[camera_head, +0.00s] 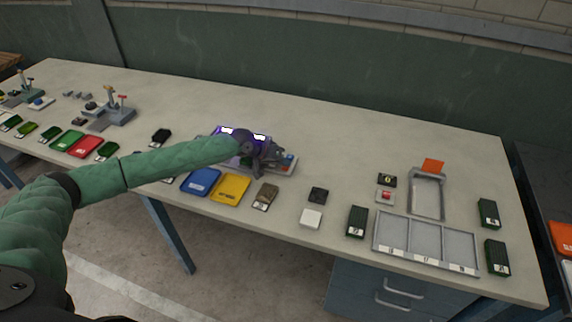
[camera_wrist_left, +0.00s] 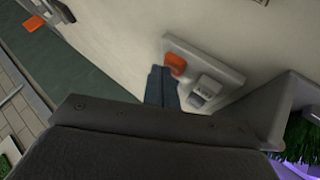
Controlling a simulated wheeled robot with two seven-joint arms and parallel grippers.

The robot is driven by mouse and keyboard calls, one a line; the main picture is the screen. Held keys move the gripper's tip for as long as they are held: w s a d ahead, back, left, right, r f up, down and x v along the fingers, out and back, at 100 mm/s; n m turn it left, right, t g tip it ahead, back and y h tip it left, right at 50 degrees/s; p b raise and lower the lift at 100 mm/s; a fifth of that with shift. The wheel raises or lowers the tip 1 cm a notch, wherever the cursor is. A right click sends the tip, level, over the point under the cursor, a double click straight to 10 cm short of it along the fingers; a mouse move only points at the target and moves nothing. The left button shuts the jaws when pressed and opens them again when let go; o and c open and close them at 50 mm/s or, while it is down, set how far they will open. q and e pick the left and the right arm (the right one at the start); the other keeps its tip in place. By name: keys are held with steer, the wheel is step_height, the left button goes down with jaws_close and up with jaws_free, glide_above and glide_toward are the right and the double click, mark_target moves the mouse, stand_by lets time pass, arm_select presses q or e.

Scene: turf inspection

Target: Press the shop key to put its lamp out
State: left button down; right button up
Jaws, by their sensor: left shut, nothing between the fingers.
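My left gripper (camera_head: 264,170) reaches in over a low grey key panel (camera_head: 282,168) beside a box with purple light. In the left wrist view the closed fingers (camera_wrist_left: 163,78) point at the same panel (camera_wrist_left: 222,72), right beside its red-orange key (camera_wrist_left: 175,64). I cannot tell whether they touch the key. A grey block with a pale face (camera_wrist_left: 205,93) stands next to it on the panel. The gripper hides part of the panel in the head view. I cannot read which key is the shop key, nor make out its lamp. My right gripper is not in view.
The purple-lit box (camera_head: 228,130) with grass inside stands close by the gripper. A blue tray (camera_head: 201,182) and a yellow tray (camera_head: 230,188) lie in front. A three-part grey tray (camera_head: 425,243) is at right. The bench behind the panel is clear.

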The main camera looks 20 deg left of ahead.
mark_target(282, 167)
arm_select(q)
steer(key=shift+a+r, duration=0.35)
steer(key=shift+a, duration=0.1)
steer(key=shift+r, duration=0.1)
step_height(282, 167, up, 6)
steer(key=p, duration=0.4)
steer(key=shift+d+p, duration=0.15)
steer(key=shift+p, duration=0.15)
